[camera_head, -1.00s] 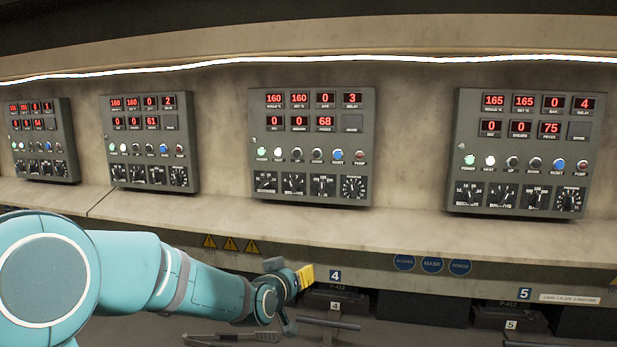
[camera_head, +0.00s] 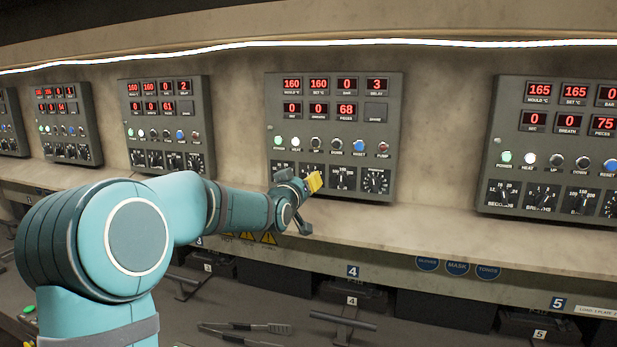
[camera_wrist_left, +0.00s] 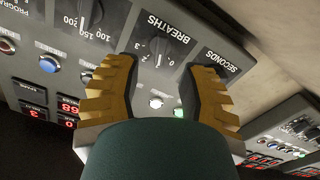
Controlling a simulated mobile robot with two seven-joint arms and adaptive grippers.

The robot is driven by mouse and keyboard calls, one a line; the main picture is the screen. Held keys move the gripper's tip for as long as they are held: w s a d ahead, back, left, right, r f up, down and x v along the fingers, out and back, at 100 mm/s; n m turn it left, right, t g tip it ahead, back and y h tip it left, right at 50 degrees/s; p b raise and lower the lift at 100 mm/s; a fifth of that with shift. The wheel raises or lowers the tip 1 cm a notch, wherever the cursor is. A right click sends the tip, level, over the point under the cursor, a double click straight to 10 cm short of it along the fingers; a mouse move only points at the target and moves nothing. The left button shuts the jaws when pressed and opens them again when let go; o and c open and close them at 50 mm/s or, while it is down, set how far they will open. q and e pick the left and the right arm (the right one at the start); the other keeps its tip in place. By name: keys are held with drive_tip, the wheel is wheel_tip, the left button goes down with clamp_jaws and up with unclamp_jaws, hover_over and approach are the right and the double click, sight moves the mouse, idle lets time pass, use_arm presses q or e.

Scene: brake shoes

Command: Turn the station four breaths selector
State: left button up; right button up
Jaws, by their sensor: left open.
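The station four panel (camera_head: 335,130) is the grey box above the blue "4" label, with red displays reading 160, 160, 0, 3. Its breaths selector (camera_head: 312,171), a dark knob on a black plate, is partly covered by my left gripper (camera_head: 312,184). In the wrist view the breaths selector (camera_wrist_left: 158,48) appears upside down, ahead of and between the two yellow-padded fingertips of my left gripper (camera_wrist_left: 160,72). The gripper is open and empty. Whether a finger touches the knob cannot be told. My right gripper is not in view.
The seconds selector (camera_head: 282,170) and the pieces-side dial (camera_wrist_left: 90,14) flank the breaths knob closely. A row of lamps and buttons (camera_head: 338,144) sits just above. A beige ledge (camera_head: 420,225) runs below the panels. Station five's panel (camera_head: 555,145) stands to the right.

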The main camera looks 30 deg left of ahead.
use_arm(q)
drive_tip(key=shift+x, duration=2.1)
clamp_jaws()
